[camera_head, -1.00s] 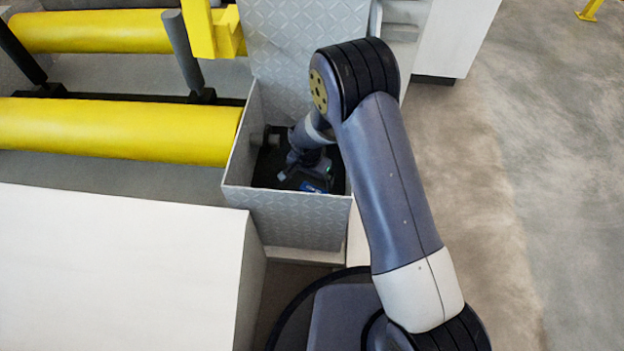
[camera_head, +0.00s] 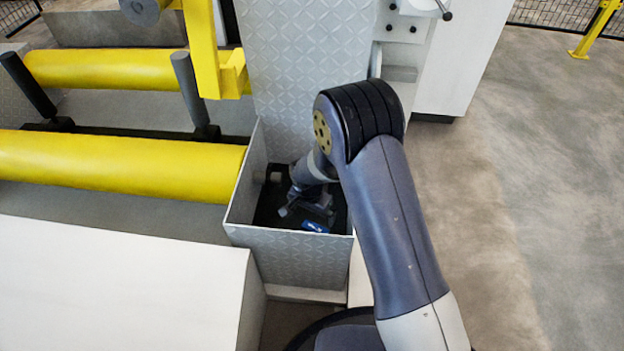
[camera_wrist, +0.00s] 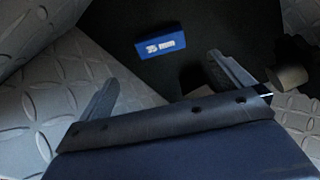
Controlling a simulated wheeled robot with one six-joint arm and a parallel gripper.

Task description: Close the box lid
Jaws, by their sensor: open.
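The box (camera_head: 290,257) is grey with a raised diamond pattern and stands open in the middle of the head view. A tall panel of the same pattern, apparently its lid (camera_head: 305,70), stands upright at the back of the box. My gripper (camera_head: 308,205) reaches down inside the box and is partly hidden by its shadow and my arm. In the wrist view my gripper (camera_wrist: 163,72) has its two fingers spread with nothing between them. A blue block (camera_wrist: 160,44) marked in mm lies on the dark box floor beyond the fingertips.
Yellow rollers (camera_head: 110,165) and grey posts (camera_head: 190,90) lie left of the box. A yellow bracket (camera_head: 215,60) hangs by the lid's left edge. A white surface (camera_head: 110,285) fills the lower left. A white cabinet (camera_head: 460,60) stands at the back right; the floor at right is clear.

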